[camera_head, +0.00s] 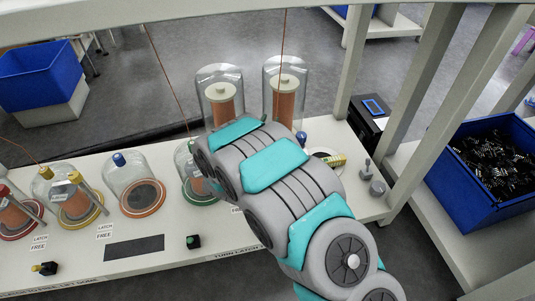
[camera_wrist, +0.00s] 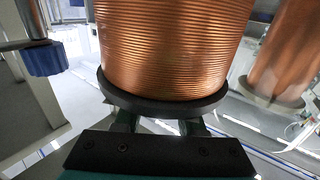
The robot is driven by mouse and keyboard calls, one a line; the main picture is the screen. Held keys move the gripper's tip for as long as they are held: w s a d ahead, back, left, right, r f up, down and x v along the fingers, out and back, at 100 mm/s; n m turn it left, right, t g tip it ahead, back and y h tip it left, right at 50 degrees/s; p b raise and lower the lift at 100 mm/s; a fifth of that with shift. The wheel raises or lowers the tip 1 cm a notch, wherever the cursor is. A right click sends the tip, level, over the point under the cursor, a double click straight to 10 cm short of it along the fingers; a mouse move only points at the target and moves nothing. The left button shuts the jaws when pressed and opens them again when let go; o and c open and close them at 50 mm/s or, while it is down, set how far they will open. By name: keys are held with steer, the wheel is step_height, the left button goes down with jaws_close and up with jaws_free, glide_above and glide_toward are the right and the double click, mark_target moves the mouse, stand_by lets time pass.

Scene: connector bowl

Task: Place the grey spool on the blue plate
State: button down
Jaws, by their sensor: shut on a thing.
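A copper-wound spool with a dark grey flange, the grey spool (camera_wrist: 165,105), fills the middle of the wrist view, close to the camera. My gripper (camera_wrist: 158,126) is shut on it, with its fingers at the flange; the exact contact is partly hidden. In the head view my arm hides my gripper and the held spool. I cannot make out the blue plate; my arm covers part of the bench. A blue knob (camera_head: 302,137) shows just beyond my arm, and one also shows at left in the wrist view (camera_wrist: 44,60).
Two wound spools under clear domes (camera_head: 221,97) (camera_head: 285,92) stand behind my arm. Domed stations with an orange plate (camera_head: 142,210) and a green plate (camera_head: 200,198) line the bench, with red and yellow ones at left. A blue bin (camera_head: 490,165) stands right.

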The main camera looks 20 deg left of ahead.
steer(key=shift+f, duration=4.7)
steer(key=shift+b, duration=0.3)
steer(key=c, duration=0.5)
jaws_free()
steer(key=shift+f, duration=0.15)
steer(key=shift+s, duration=0.2)
steer(key=s, duration=1.1)
steer(key=shift+s+a, duration=0.2)
steer(key=shift+s, duration=0.15)
